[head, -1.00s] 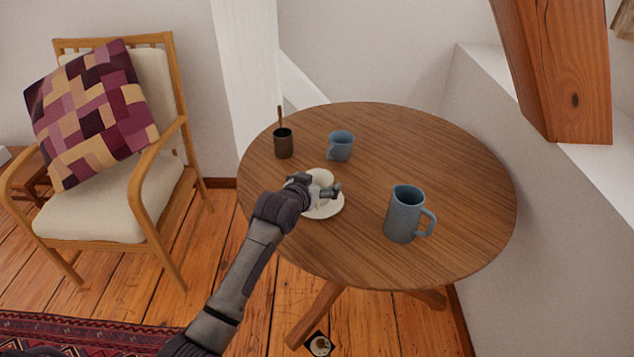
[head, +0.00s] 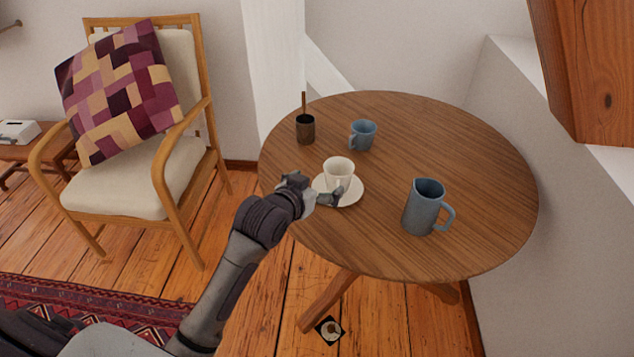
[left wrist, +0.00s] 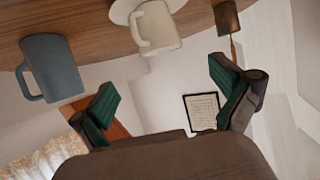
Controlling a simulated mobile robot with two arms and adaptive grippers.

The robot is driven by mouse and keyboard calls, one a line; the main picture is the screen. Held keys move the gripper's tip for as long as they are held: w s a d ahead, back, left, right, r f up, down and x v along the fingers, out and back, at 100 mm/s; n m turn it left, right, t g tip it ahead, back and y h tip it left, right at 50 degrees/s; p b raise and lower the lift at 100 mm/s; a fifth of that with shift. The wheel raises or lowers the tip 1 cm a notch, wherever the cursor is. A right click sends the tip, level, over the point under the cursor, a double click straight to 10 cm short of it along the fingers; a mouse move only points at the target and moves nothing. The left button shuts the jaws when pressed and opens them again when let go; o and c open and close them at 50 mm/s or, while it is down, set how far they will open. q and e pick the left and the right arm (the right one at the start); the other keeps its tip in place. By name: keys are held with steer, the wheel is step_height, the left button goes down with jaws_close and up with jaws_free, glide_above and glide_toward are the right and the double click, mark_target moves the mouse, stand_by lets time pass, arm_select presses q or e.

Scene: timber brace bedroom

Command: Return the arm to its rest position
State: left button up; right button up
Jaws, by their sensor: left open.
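My left gripper (head: 320,191) is open and empty at the left front of the white cup (head: 338,171), overlapping the saucer's near-left edge in the head view. The cup stands upright on the white saucer (head: 352,196) on the round wooden table (head: 450,145). Whether a finger touches the saucer I cannot tell. My right gripper is out of view.
A blue-grey pitcher (head: 424,207) stands right of the saucer. A blue mug (head: 362,136) and a dark cup with a stick (head: 305,129) stand behind. A cushioned armchair (head: 135,180) is left of the table. Floor (head: 250,230) between them is open.

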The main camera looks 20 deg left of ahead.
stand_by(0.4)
arm_select(q)
steer(key=s+f+g, duration=0.3)
steer(key=s+f, duration=0.2)
steer(key=s, duration=0.5)
steer(key=s+f+g+y, duration=0.1)
steer(key=s+f+g, duration=0.25)
steer(key=s, duration=0.75)
steer(key=s+f+g, duration=0.3)
steer(key=s+f, duration=0.2)
steer(key=s, duration=0.5)
step_height(320, 180, down, 26)
steer(key=s+g+p, duration=0.2)
steer(key=s, duration=0.1)
steer(key=s+a+f+m+p, duration=0.1)
steer(key=s+a+f, duration=0.1)
steer(key=s+f, duration=1.1)
steer(key=s+g, duration=0.1)
steer(key=s, duration=0.1)
steer(key=shift+s+a+y+p, duration=0.25)
steer(key=shift+s+y+p, duration=0.05)
steer(key=shift+s+p, duration=0.1)
